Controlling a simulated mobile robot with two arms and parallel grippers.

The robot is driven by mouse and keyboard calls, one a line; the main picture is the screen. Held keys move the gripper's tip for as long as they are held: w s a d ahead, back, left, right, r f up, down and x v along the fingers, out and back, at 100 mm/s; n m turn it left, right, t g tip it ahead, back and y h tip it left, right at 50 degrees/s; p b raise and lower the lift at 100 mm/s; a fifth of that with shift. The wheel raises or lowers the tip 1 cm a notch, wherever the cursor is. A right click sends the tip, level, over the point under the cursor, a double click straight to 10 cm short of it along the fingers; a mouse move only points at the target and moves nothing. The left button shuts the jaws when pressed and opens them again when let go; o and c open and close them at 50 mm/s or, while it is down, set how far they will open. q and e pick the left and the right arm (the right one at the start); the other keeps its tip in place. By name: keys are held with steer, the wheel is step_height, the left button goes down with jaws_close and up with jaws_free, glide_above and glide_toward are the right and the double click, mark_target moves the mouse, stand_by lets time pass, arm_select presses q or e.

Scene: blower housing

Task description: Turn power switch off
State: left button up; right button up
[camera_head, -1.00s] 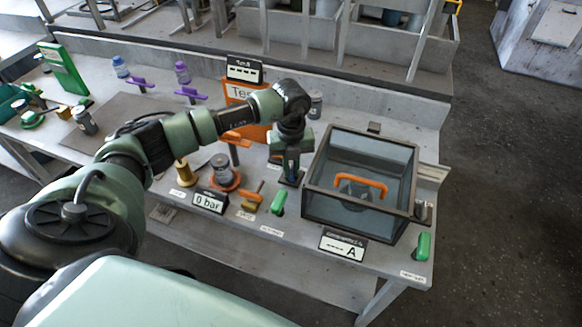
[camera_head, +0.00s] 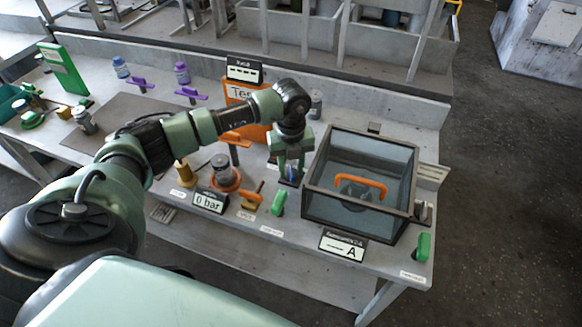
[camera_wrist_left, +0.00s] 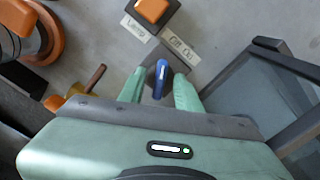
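A blue switch lever (camera_wrist_left: 161,78) stands on a small dark base beside a label reading "Off On" (camera_wrist_left: 180,47) in the left wrist view. The lever also shows in the head view (camera_head: 292,174), partly hidden by my gripper. My left gripper (camera_head: 291,172) points down over it from above. In the left wrist view its two green fingers (camera_wrist_left: 160,90) are open, one on each side of the blue lever, with gaps visible. Their exact height over the lever is hard to tell. My right gripper is not in view.
A dark-framed clear box (camera_head: 318,190) with an orange handle stands close to the right of the gripper. An orange button (camera_wrist_left: 152,9) lies beyond the lever. A green handle (camera_head: 278,203), a "0 bar" display (camera_head: 209,201) and an ammeter display (camera_head: 343,247) are nearby.

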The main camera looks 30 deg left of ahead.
mark_target(291, 170)
arm_select(q)
steer(key=shift+r, duration=0.1)
step_height(291, 170, up, 8)
steer(key=shift+f+b, duration=0.2)
steer(key=shift+b, duration=0.45)
